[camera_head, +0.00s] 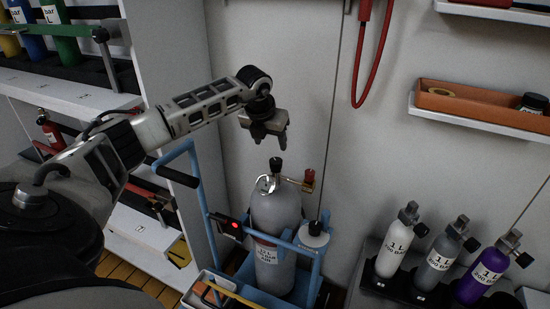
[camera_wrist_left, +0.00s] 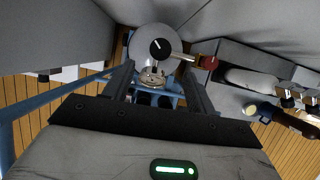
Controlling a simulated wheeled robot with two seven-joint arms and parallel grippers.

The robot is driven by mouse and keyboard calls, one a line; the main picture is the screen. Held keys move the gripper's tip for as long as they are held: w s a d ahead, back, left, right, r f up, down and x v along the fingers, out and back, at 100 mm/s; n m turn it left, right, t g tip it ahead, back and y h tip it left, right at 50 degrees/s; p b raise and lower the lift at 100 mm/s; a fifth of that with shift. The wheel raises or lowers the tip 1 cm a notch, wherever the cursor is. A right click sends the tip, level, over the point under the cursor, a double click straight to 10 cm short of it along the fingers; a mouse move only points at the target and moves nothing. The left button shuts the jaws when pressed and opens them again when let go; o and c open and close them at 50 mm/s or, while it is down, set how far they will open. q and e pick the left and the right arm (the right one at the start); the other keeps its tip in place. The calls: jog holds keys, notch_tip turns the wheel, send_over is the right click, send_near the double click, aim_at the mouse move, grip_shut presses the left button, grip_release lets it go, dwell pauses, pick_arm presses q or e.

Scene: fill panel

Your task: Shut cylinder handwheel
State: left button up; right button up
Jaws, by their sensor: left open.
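A grey cylinder (camera_head: 275,212) stands upright in a blue trolley (camera_head: 207,215). Its black handwheel (camera_head: 276,164) sits on top of the valve. A brass side fitting with a red knob (camera_head: 309,176) points right. My left gripper (camera_head: 268,142) is open and empty, pointing down just above the handwheel and apart from it. In the left wrist view, the handwheel (camera_wrist_left: 161,48) shows beyond the open fingers (camera_wrist_left: 158,82), with the red knob (camera_wrist_left: 209,62) to its right. My right gripper is in neither view.
A white-topped post (camera_head: 314,234) and a box with a red light (camera_head: 232,227) are on the trolley. Several small cylinders (camera_head: 440,258) stand on a rack at right. A red hose (camera_head: 375,50) hangs on the wall. A shelf (camera_head: 480,122) juts out at right.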

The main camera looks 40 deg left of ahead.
aim_at(276, 161)
pick_arm(q)
jog(key=x, duration=0.9)
jog(key=c, duration=1)
